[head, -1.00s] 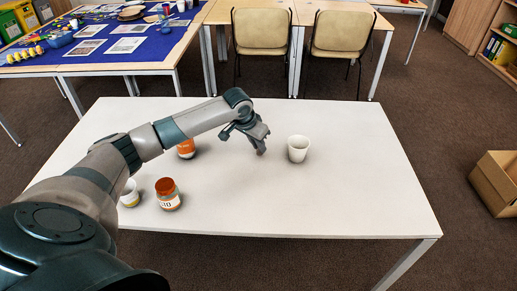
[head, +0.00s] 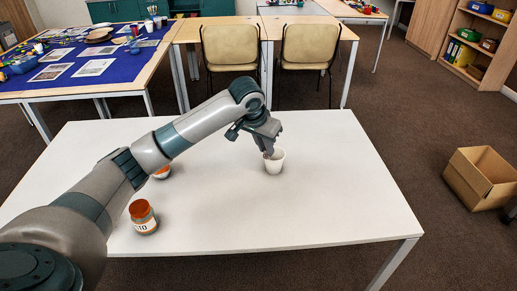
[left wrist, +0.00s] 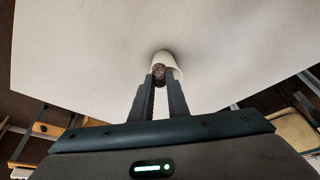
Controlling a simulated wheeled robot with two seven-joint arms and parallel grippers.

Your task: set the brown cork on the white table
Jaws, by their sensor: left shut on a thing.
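The brown cork (left wrist: 158,74) shows between my left fingertips in the left wrist view, dark and speckled, with my left gripper (left wrist: 160,84) shut on it. In the head view, my left gripper (head: 269,151) points down at the rim of a white cup (head: 275,166), and the cork is mostly hidden there. The cup (left wrist: 167,57) also shows just beyond the cork in the left wrist view. I cannot tell whether the cork is above the cup's mouth or inside it. The white table (head: 310,210) lies underneath. My right gripper is not in view.
A jar with an orange lid (head: 144,217) stands at the table's front left. Another orange-and-white container (head: 162,172) is partly hidden behind my left arm. The table's right half is clear. A cardboard box (head: 482,178) is on the floor at the right.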

